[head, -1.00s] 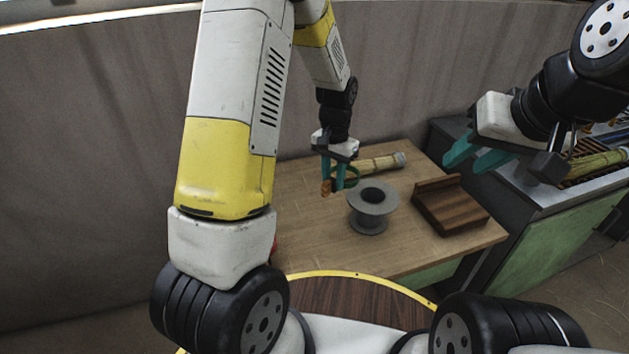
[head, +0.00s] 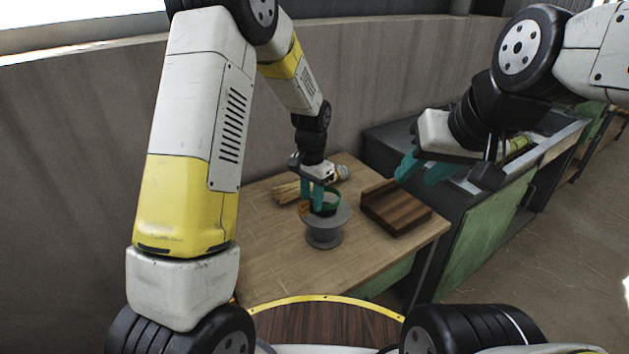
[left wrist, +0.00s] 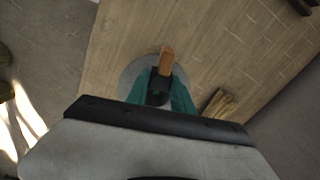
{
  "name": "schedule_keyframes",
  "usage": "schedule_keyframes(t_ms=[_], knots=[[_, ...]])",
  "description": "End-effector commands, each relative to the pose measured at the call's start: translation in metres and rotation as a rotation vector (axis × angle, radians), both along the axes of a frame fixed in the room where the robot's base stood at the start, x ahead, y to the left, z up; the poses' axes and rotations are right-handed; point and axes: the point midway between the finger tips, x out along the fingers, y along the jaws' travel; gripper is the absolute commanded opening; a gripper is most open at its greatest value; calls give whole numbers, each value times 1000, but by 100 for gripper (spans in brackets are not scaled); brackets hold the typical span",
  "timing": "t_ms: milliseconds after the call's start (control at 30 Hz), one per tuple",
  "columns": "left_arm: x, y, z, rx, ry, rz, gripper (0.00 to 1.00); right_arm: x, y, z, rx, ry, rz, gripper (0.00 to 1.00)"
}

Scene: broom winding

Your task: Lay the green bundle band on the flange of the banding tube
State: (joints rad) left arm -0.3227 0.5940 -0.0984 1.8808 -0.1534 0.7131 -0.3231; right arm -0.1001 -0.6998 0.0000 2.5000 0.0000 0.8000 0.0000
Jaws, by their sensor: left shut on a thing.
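The banding tube (head: 324,238) is a grey spool with a wide round flange, standing on the wooden table. An orange-brown tab shows by the fingertips, also in the left wrist view (left wrist: 167,60), with the grey flange (left wrist: 131,80) beneath the fingers. The band's green is not clear there. My right gripper (head: 425,168) is open and empty, raised at the right.
A straw bundle (head: 288,191) lies behind the tube. A brown wooden tray (head: 396,207) sits to the tube's right. A dark-topped bench with a green side (head: 470,235) stands further right. The table's front left (head: 270,262) is clear.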

Motion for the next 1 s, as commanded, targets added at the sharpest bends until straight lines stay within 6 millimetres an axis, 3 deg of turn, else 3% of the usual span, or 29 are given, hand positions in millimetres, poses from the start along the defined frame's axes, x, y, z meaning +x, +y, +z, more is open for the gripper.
schedule_keyframes(t_ms=[400, 1000], knots=[[0, 1, -29, 1, 1, 1, 0, 0, 0, 0, 0, 0, 0, 36], [0, 0, -35, 0, 0, 1, 0, 0, 0, 0, 0, 0, 0, 36]])
